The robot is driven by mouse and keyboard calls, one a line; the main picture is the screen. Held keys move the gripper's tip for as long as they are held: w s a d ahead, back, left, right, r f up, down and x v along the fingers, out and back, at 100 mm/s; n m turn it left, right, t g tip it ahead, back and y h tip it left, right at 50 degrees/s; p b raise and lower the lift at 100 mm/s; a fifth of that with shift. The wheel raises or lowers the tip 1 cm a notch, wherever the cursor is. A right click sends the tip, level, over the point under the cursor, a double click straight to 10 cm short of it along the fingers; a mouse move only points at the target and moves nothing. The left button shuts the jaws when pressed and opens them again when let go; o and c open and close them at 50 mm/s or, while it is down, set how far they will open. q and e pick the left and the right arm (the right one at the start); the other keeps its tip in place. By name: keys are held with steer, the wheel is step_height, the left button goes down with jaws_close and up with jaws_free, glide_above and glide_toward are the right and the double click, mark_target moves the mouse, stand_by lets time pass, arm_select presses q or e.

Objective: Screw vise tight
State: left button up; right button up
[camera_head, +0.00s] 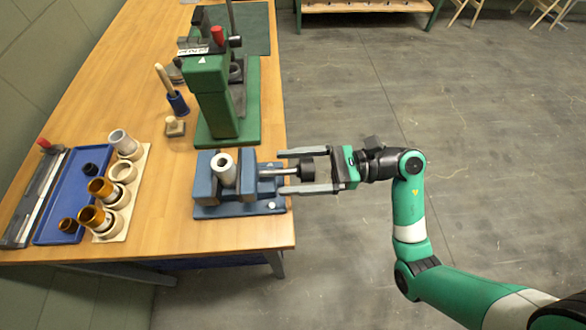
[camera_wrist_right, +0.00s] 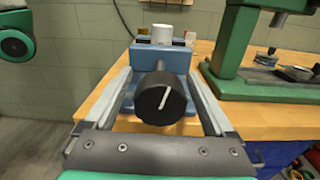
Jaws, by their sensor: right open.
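The blue vise (camera_head: 237,207) sits at the right edge of the wooden table, with a pale hollow cylinder (camera_head: 223,168) standing upright between its jaws. Its screw ends in a black round knob (camera_head: 307,168) that sticks out past the table edge. My right gripper (camera_head: 279,171) is open, with one finger on each side of the knob and a gap to it. In the right wrist view the knob (camera_wrist_right: 160,98) with a white line on its face lies between the two fingers (camera_wrist_right: 160,82), with the vise (camera_wrist_right: 160,59) behind it. My left gripper is not in the head view.
A green press (camera_head: 210,95) stands on the table behind the vise. A wooden rack (camera_head: 138,175) with several cups and a blue tray (camera_head: 70,185) lie at the left.

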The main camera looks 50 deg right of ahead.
steer(key=c, duration=1.4)
steer(key=shift+r+m+p, duration=0.2)
steer(key=shift+m+p, duration=0.5)
steer(key=shift+p, duration=0.45)
steer(key=m+p, duration=0.9)
steer(key=p, duration=0.2)
steer(key=shift+m, duration=0.3)
steer(key=shift+f+m+p, duration=0.15)
steer(key=shift+m+p, duration=1.25)
steer(key=shift+f, duration=0.1)
steer(key=o, duration=1.4)
